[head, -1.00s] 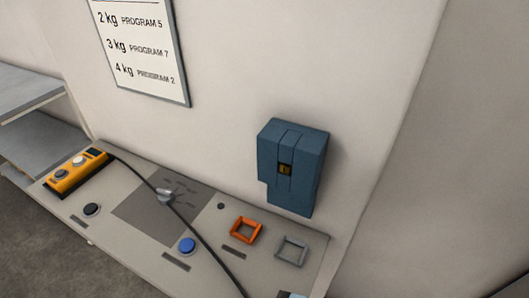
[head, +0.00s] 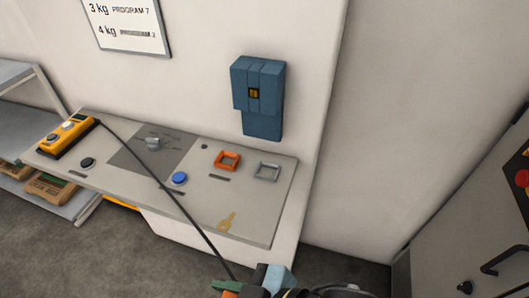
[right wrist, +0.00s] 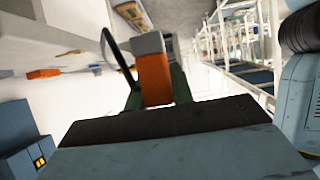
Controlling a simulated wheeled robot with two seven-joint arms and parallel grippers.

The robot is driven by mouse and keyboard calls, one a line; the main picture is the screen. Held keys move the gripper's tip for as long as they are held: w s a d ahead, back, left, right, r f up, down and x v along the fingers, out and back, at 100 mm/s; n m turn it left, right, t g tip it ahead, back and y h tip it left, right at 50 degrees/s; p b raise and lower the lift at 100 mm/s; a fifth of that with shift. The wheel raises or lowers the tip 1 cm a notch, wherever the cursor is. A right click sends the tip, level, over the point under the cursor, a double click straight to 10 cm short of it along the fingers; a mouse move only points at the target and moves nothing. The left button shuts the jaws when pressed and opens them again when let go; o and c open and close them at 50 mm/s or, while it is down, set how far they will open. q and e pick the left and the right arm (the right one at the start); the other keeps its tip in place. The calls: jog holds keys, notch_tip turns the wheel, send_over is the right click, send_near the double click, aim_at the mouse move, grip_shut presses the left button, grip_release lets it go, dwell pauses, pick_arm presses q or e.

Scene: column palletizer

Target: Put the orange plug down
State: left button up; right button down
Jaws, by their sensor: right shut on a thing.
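In the right wrist view the orange plug (right wrist: 154,78), with a grey end, stands between the green fingers of my right gripper (right wrist: 156,72), which is shut on it. A black cable (right wrist: 118,55) loops beside the plug. In the head view my right gripper (head: 240,289) shows only partly at the bottom edge, in front of the panel, and the plug itself cannot be made out there. The cable (head: 188,219) runs from the yellow handset (head: 66,135) across the panel down to this gripper. An orange square frame (head: 227,160) sits on the panel. My left gripper is out of view.
The grey panel (head: 125,176) also bears a grey square frame (head: 267,171), a blue button (head: 179,178), a black button, a knob and a brass-coloured key shape (head: 227,221). A blue box (head: 262,120) is on the wall above. Shelves stand left; a grey cabinet stands right.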

jog(key=w+d+r+m+t+h, duration=0.1)
jog(key=w+d+m+t+h, duration=0.4)
jog(key=w+d, duration=0.7)
jog(key=w+d+r+m+t+h, duration=0.25)
jog(key=w+d+m+h, duration=0.6)
jog(key=d, duration=0.65)
notch_tip(320, 180, down, 6)
jog(key=w+y+b, duration=0.2)
jog(key=b, duration=0.4)
jog(key=shift+a+f+m+t+b, duration=0.15)
jog(key=shift+a+m+t+b, duration=0.05)
jog(key=shift+m+t+b, duration=0.2)
